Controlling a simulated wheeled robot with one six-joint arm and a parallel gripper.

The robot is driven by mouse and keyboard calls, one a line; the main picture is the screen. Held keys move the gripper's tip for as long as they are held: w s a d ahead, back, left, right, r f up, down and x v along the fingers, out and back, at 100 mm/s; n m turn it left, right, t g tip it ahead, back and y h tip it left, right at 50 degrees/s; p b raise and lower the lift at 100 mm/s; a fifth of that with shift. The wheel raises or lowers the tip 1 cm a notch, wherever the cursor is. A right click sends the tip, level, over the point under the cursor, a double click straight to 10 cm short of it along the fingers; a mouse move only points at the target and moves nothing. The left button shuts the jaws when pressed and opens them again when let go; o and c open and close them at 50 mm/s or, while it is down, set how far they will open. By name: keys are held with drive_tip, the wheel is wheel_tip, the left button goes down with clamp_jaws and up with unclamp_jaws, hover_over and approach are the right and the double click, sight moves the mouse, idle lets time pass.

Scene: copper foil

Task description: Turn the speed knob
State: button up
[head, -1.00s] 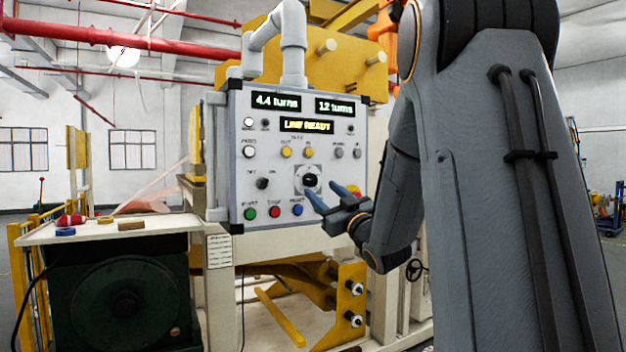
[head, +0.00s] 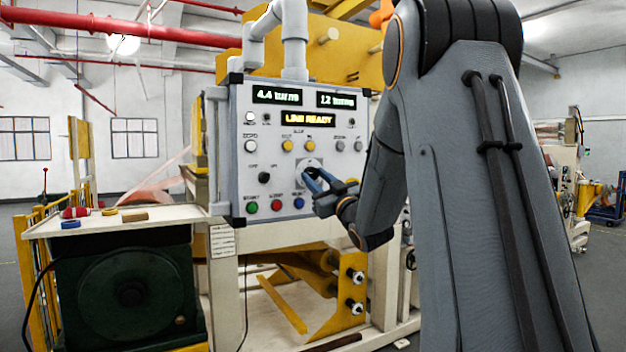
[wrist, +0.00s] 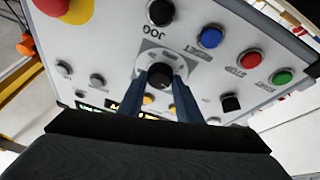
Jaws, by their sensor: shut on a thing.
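The speed knob is a round black knob (wrist: 160,75) on a pale square plate on the grey control panel (head: 240,180). In the wrist view my gripper (wrist: 165,80) has its two blue fingers on either side of the knob, shut on it. In the head view my gripper (head: 312,180) reaches the panel from the right, and its fingers cover most of the knob. The displays above read 4.4 turns and 12 turns, with an amber line reading LINE READY.
Green (head: 252,207), red (head: 275,205) and blue (head: 298,203) buttons sit just below left of the knob. A black selector (head: 264,177) is to its left. A black jog control (wrist: 161,12) and a red emergency button (wrist: 82,8) are close by. A bench (head: 180,215) stands left.

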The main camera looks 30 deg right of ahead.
drive_tip(key=shift+m+b, duration=0.5)
drive_tip(key=shift+b, duration=0.25)
drive_tip(key=o, duration=1)
drive_tip(key=shift+o, duration=0.2)
drive_tip(key=shift+s, duration=0.1)
drive_tip(key=b+v, duration=0.3)
drive_tip(key=v, duration=0.4)
drive_tip(key=shift+s, duration=0.3)
drive_tip(key=shift+f, duration=0.15)
